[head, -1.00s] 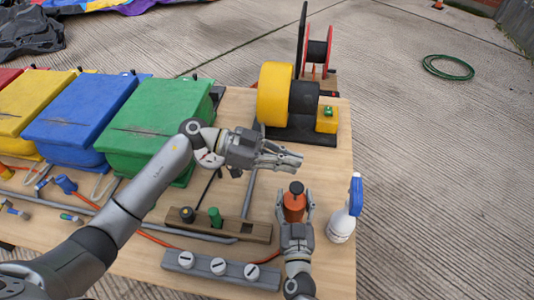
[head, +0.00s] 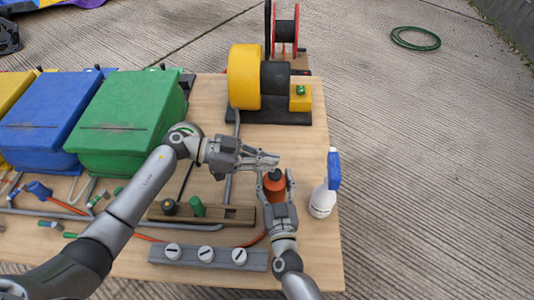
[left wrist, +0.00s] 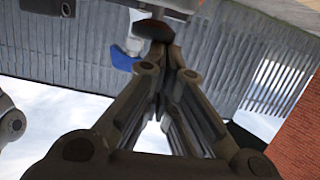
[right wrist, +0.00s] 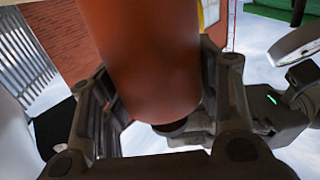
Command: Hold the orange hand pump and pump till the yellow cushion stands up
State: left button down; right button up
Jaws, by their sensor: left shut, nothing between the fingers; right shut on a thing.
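The orange hand pump (head: 274,189) stands upright near the right side of the table. My right gripper (head: 275,192) is shut around its body; in the right wrist view the orange body (right wrist: 150,60) fills the space between the fingers. My left gripper (head: 276,160) is shut and empty, its fingertips just over the pump's dark top; I cannot tell whether they touch it. The left wrist view shows its fingers (left wrist: 155,32) closed together. A yellow block (head: 14,98), apparently the cushion, is cut off at the left edge; its full shape is hidden.
Blue (head: 48,120) and green (head: 130,120) blocks stand at the left of the table. A white and blue spray bottle (head: 323,200) is close right of the pump. A yellow and black blower (head: 245,78) stands behind. A grey bar with white knobs (head: 207,256) lies in front.

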pick_arm(q)
jog(key=shift+f, duration=0.6)
jog(key=shift+r, duration=0.55)
notch_tip(320, 180, up, 3)
jog(key=shift+w+r, duration=0.1)
jog(key=shift+r, duration=0.05)
jog(key=v, duration=1)
jog(key=shift+m, duration=0.4)
jog(key=s+r, duration=0.1)
jog(key=r, duration=0.1)
jog(key=s+r, duration=0.2)
jog(key=shift+s+a, duration=0.1)
